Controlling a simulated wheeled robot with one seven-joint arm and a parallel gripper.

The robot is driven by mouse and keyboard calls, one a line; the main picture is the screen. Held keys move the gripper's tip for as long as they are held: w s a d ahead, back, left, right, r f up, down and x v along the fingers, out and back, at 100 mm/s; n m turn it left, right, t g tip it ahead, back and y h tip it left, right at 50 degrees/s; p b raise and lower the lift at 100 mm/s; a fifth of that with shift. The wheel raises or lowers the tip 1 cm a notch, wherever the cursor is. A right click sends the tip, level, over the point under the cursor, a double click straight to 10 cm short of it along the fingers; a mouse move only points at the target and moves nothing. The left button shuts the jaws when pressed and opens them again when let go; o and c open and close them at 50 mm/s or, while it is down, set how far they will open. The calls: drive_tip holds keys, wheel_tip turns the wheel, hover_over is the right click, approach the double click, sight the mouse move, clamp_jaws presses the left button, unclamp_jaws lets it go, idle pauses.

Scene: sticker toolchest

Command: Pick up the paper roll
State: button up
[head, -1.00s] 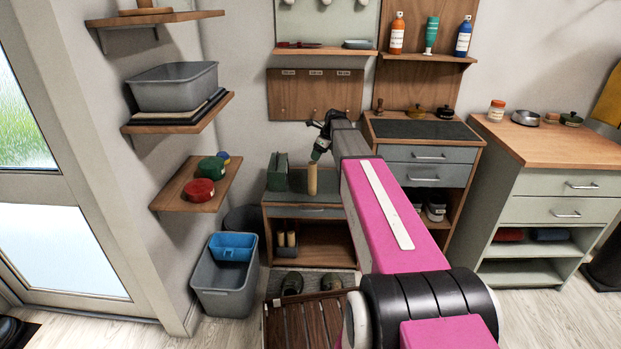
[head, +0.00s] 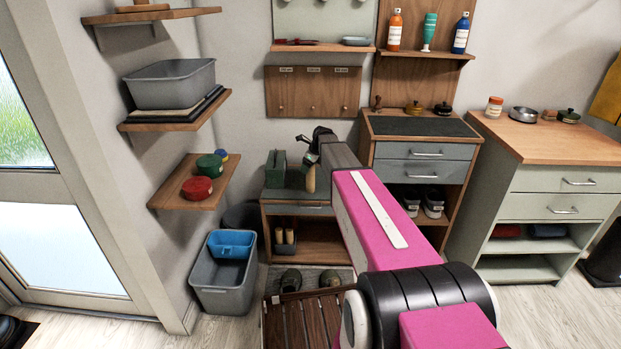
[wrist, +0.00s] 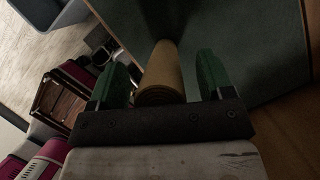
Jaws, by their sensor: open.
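The paper roll (head: 311,181) is a tan cylinder standing upright on the dark green top of the low cabinet (head: 299,211). In the wrist view the roll (wrist: 162,72) lies between the two green fingertips of my gripper (wrist: 162,84). My gripper is open, with a visible gap on each side of the roll. In the head view my gripper (head: 313,158) is at the top of the roll, and my arm partly hides the cabinet's right side.
A green box (head: 275,170) stands left of the roll on the same cabinet top. A pegboard (head: 313,93) hangs on the wall behind. A taller cabinet (head: 429,172) stands to the right. A grey bin (head: 224,284) is on the floor at left.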

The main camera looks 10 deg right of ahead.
drive_tip(key=shift+f, duration=0.15)
drive_tip(key=c, duration=1.2)
drive_tip(key=shift+c, duration=0.2)
